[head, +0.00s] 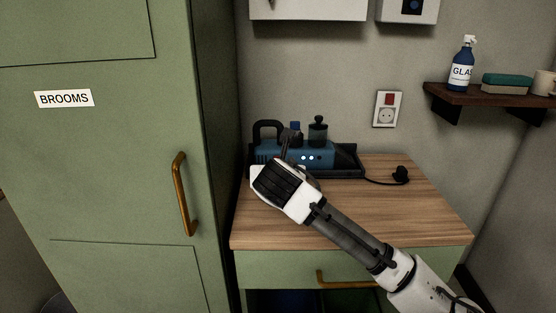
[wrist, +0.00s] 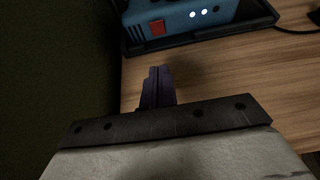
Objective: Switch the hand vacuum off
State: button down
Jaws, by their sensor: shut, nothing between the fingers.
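The hand vacuum (head: 318,152) is a blue body with a black handle and black knobs, standing in a dark tray at the back of the wooden bench top. Small white lights glow on its front. In the wrist view the blue body (wrist: 184,18) shows at the top, with a red switch (wrist: 158,27) on its front left and lit white dots to the right. My gripper (head: 285,144) is in front of the vacuum and covers part of it in the head view. In the wrist view my gripper (wrist: 159,70) is shut and empty, its tips apart from the red switch in the picture.
A tall green cabinet (head: 110,185) labelled BROOMS stands close on the left. A black plug (head: 401,174) lies on the bench top (head: 400,215), whose right side is clear. A wall socket (head: 387,109) and a shelf (head: 480,95) with a spray bottle are on the wall.

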jog(key=p, duration=0.2)
send_near(278, 156)
jog(key=f, duration=0.1)
jog(key=w+f, duration=0.1)
jog(key=f, duration=0.3)
jog(key=shift+w+f, duration=0.1)
jog(key=shift+w, duration=0.2)
jog(key=shift+w+r, duration=0.25)
jog(key=shift+w, duration=0.35)
jog(key=shift+w+r, duration=0.25)
jog(key=shift+w, duration=0.3)
jog(key=shift+w+r+p, duration=0.1)
jog(key=shift+w+p, duration=0.25)
jog(key=shift+w, duration=0.3)
jog(key=shift+w+r+p, duration=0.2)
jog(key=shift+r+p, duration=0.25)
jog(key=shift+p, duration=0.5)
jog(key=g+p, duration=0.1)
jog(key=p, duration=0.2)
jog(key=shift+w+r, duration=0.3)
jog(key=shift+w, duration=0.1)
jog(key=shift+f, duration=0.35)
jog(key=shift+r, duration=0.1)
